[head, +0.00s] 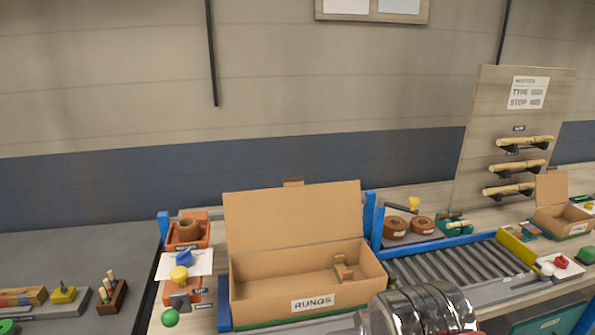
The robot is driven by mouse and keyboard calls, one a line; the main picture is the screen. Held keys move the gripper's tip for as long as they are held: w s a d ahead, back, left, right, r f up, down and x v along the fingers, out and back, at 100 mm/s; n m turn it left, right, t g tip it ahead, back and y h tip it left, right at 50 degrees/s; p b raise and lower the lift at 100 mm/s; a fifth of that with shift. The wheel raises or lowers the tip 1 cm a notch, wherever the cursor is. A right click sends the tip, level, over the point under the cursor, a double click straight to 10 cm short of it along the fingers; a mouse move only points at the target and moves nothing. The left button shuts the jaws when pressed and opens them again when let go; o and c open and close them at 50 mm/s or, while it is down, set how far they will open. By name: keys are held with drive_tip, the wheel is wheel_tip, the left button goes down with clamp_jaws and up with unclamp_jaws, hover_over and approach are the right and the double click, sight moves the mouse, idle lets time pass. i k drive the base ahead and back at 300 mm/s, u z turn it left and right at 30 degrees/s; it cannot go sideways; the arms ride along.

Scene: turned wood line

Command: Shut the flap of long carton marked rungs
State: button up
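The long carton marked RUNGS (270,300) stands on the bench in the middle of the head view, its label on the front wall. Its flap (295,222) is open and stands up at the back, leaning slightly away. A small brown tab (293,182) shows at the flap's top edge. A small cardboard or wooden piece (343,270) shows inside the carton at the right. A grey, shiny rounded part of my arm covers the area by the carton's front right corner. My gripper's fingers are not in view.
Left of the carton are orange bins (187,231) and a white sheet (187,263) with coloured knobs. A roller conveyor (455,264) with blue rails lies right. A smaller open carton (552,222) and a peg board (500,150) stand farther right.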

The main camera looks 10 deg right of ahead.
sight(296, 213)
drive_tip(key=i, duration=0.85)
drive_tip(key=u, duration=0.05)
